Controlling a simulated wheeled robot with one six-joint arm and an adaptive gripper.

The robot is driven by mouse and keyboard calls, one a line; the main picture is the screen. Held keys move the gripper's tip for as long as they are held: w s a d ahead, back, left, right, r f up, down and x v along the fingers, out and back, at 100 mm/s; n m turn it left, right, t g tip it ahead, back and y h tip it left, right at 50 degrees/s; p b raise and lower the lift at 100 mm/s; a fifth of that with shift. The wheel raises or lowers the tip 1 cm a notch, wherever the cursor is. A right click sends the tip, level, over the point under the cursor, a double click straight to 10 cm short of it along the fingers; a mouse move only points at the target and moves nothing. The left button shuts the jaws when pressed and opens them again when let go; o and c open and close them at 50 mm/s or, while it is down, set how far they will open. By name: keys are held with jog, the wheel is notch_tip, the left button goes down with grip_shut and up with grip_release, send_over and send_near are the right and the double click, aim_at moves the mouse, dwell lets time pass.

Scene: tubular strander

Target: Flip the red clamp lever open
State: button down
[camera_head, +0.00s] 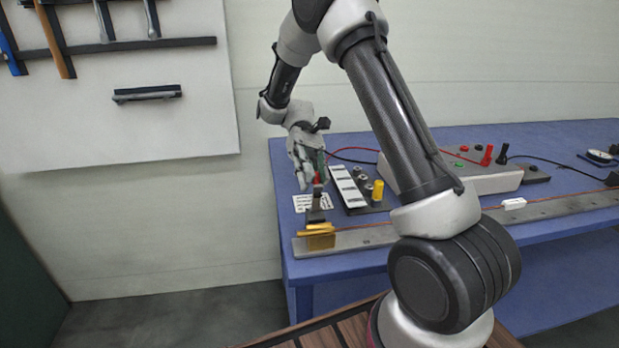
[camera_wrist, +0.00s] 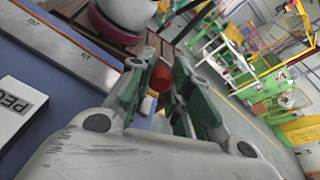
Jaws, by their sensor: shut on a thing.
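The red clamp lever (camera_head: 317,181) stands roughly upright above a dark clamp body (camera_head: 317,203) at the left end of the metal rail. A gold-coloured block (camera_head: 319,238) sits just below the clamp on the rail. My gripper (camera_head: 314,177) reaches down from above and is shut on the lever. In the wrist view the red lever end (camera_wrist: 160,76) shows between the green-and-grey fingers of my gripper (camera_wrist: 158,68). The fingers hide part of the lever and its hinge.
The blue table (camera_head: 375,148) carries a long metal rail (camera_head: 365,238) along its front edge. Beside the clamp lie a white labelled strip (camera_head: 346,187) and a yellow knob (camera_head: 378,190). A grey box (camera_head: 480,175) with red and black plugs stands farther right.

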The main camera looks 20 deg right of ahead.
dwell(0.4)
jog(key=c, duration=1.3)
grip_release()
